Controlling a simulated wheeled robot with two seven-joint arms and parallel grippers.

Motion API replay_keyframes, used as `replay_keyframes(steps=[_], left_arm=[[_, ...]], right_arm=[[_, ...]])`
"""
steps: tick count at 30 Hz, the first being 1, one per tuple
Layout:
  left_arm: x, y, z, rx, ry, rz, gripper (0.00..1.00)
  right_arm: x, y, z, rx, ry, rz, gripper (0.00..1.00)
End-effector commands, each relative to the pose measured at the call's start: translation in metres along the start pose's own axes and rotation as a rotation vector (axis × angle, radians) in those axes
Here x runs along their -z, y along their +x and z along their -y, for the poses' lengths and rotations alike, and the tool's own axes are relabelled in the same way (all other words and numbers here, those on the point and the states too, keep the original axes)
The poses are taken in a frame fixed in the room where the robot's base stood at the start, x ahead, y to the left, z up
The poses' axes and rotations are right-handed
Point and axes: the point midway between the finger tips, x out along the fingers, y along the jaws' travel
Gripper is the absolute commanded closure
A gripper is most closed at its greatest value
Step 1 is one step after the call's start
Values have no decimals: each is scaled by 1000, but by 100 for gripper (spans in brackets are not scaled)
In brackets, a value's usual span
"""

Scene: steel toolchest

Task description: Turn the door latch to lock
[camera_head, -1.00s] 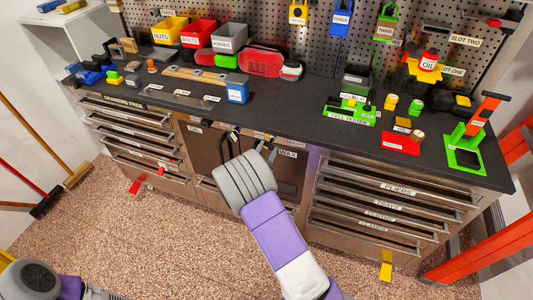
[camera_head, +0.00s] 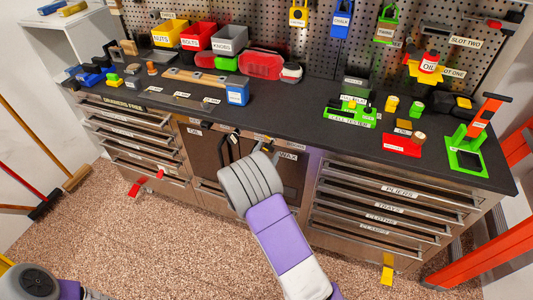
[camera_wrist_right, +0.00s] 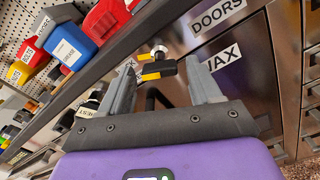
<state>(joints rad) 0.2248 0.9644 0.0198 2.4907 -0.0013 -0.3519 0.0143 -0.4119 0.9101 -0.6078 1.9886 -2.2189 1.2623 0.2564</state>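The door latch (camera_wrist_right: 158,68), a small black and yellow lever on a round silver pivot, shows in the right wrist view just beyond my fingertips. It sits on the steel cabinet front, near the label DOORS. My right gripper (camera_wrist_right: 163,82) is open, with its two grey fingers apart and the latch showing between them. I cannot tell whether a finger touches it. In the head view my right wrist covers most of this spot and hides the fingertips. My left gripper is out of view; only part of my left arm shows at the bottom left.
The cabinet doors (camera_head: 207,158) have black upright handles and lie below the dark worktop (camera_head: 290,113). A drawer stack (camera_head: 385,205) stands right of them, another (camera_head: 130,140) left. An orange frame (camera_head: 490,245) stands at far right.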

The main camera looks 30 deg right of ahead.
Motion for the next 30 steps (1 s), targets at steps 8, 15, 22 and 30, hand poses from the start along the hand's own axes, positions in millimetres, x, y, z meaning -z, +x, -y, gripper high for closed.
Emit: replay_keyframes(steps=[8,15,22,30], left_arm=[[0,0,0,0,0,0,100],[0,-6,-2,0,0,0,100],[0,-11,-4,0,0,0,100],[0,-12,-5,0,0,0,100]], right_arm=[[-1,0,0,-1,-1,2,32],[-1,-25,-1,-2,-4,-1,32],[-1,-62,-1,-1,-3,-1,32],[0,-76,0,0,-1,1,32]])
